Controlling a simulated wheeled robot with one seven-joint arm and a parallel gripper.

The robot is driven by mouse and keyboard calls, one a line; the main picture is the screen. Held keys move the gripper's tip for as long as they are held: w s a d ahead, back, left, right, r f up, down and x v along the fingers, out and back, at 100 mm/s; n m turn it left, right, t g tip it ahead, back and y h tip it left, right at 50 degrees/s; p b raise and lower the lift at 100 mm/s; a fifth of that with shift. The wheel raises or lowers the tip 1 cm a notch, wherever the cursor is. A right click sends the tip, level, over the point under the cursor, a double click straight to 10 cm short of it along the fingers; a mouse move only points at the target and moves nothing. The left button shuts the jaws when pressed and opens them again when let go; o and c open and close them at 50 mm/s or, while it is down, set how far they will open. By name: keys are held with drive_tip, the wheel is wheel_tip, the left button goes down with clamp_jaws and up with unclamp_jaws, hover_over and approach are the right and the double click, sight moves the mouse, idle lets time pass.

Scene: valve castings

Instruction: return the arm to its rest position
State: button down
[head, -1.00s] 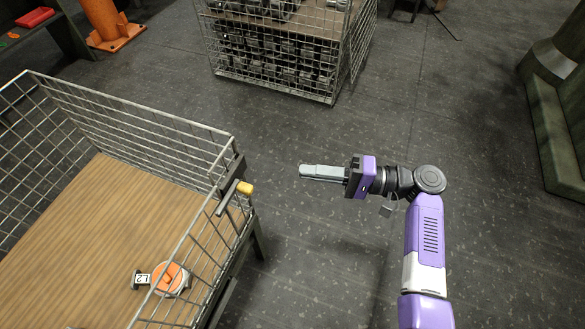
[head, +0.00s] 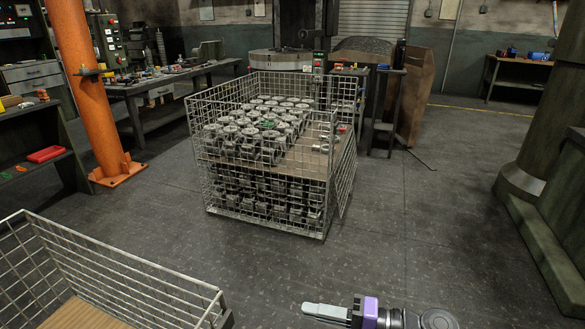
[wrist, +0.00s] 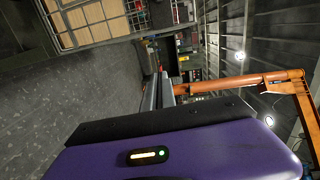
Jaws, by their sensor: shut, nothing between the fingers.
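My gripper (head: 308,307) shows at the bottom of the head view, its grey fingers pointing left and its purple wrist to the right. The fingers are together and empty, held over open floor to the right of the near wire cage. In the wrist view the closed fingers (wrist: 159,92) reach out past the purple housing, with nothing touching them. The rest of my arm is mostly cut off by the lower edge of the head view.
A near wire cage (head: 120,262) with a wooden floor fills the lower left. A second cage (head: 270,185) holds many grey castings. An orange column (head: 85,90) stands left, a dark green pillar (head: 545,130) right. Grey floor (head: 420,230) between is clear.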

drive_tip(key=w+d+f+m+t+h+p, duration=0.1)
drive_tip(key=w+d+f+m+t+h, duration=0.2)
drive_tip(key=d+f+t+h, duration=0.4)
drive_tip(key=s+d+r+t+h+p, duration=0.2)
drive_tip(key=s+d+h, duration=0.5)
drive_tip(key=s+d, duration=0.3)
drive_tip(key=s+r+n+p, duration=0.2)
drive_tip(key=s+r, duration=0.4)
drive_tip(key=s, duration=0.4)
drive_tip(key=s+a+r+n+h+p, duration=0.1)
drive_tip(key=s+r+n+p, duration=0.1)
drive_tip(key=s+r, duration=0.5)
drive_tip(key=s+a+r+n+h+p, duration=0.1)
drive_tip(key=s+r, duration=0.6)
drive_tip(key=s, duration=0.8)
drive_tip(key=shift+n+t+p, duration=0.4)
drive_tip(key=shift+n+p, duration=0.1)
drive_tip(key=shift+p, duration=0.4)
drive_tip(key=shift+a, duration=0.1)
